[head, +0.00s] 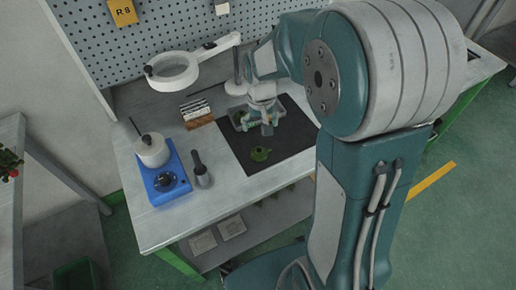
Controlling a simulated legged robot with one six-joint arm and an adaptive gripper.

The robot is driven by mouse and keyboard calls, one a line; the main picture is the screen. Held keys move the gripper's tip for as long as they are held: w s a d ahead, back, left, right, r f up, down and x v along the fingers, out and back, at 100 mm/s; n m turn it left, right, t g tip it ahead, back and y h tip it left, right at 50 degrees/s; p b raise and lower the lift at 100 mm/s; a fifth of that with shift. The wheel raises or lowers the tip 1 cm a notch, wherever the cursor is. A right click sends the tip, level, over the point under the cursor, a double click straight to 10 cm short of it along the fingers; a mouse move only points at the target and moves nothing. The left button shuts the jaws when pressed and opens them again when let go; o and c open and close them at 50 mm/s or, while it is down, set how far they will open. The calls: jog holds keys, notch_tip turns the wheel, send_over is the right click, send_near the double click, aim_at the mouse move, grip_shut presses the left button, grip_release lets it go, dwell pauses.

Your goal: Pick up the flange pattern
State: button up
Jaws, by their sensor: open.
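A magnifier lamp (172,71) stands behind the mat. A rack of tools (196,112) is left of the mat. A dark-handled tool (201,170) and a blue heater (168,183) with a white pot (152,150) stand further left. The bench front (215,215) is bare.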

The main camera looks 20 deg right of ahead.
aim_at(259, 150)
jog(key=f, duration=1.2)
jog(key=shift+w+f, duration=0.1)
jog(key=shift+w, duration=0.15)
jog(key=shift+c, duration=0.3)
jog(key=c, duration=1)
